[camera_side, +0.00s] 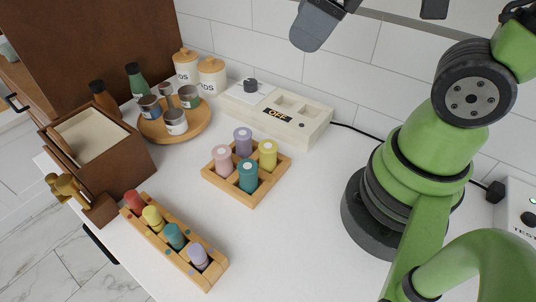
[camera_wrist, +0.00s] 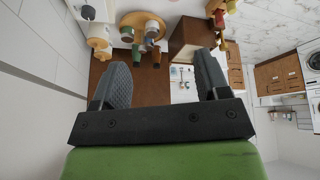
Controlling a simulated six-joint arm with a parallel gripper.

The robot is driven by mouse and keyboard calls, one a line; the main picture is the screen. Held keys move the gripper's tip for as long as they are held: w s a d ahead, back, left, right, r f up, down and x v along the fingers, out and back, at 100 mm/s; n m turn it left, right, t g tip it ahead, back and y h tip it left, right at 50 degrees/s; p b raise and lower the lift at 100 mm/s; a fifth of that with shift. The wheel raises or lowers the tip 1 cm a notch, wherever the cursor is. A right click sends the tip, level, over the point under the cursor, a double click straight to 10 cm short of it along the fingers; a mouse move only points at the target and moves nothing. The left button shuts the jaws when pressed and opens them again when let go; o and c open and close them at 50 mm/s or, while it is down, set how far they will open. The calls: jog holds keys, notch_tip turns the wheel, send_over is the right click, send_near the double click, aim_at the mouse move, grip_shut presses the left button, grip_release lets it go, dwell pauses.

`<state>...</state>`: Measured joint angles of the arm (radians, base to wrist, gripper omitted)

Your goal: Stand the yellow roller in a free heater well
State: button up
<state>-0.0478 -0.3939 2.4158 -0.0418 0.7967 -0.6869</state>
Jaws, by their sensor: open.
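A yellow roller (camera_side: 267,154) stands upright in the back right place of a square wooden tray (camera_side: 246,201). Another yellow piece (camera_side: 153,218) stands in the long wooden rack at the front left. The cream heater (camera_side: 316,125), labelled OFF, lies behind the square tray. Recessed wells (camera_side: 290,103) on its top look empty, and a white lid with a black knob (camera_side: 250,86) covers its left part. My gripper (camera_wrist: 163,78) is open and empty in the wrist view. In the side view its dark fingers show at the top edge, high above the counter and apart from the rollers.
Lilac, pink and teal rollers crowd the square tray. The long rack (camera_side: 207,281) also holds red, teal and lilac pieces. A round wooden tray (camera_side: 150,133) with tins, bottles, lidded canisters (camera_side: 212,76) and a brown box (camera_side: 128,172) fill the left. The front centre counter is clear.

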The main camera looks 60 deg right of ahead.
jog(key=w+f+n+g, duration=0.35)
jog(key=f+n, duration=0.35)
jog(key=n, duration=0.4)
jog(key=n+g+h, duration=0.2)
jog(key=n, duration=0.9)
send_near(268, 145)
jog(key=shift+s+a+f+t, duration=0.1)
jog(key=shift+s+f+t, duration=0.1)
jog(key=shift+s+t, duration=0.05)
notch_tip(268, 145, down, 4)
jog(key=shift+f, duration=0.15)
jog(key=shift+d+f, duration=0.2)
jog(key=shift+f, duration=2.65)
jog(key=c, duration=1)
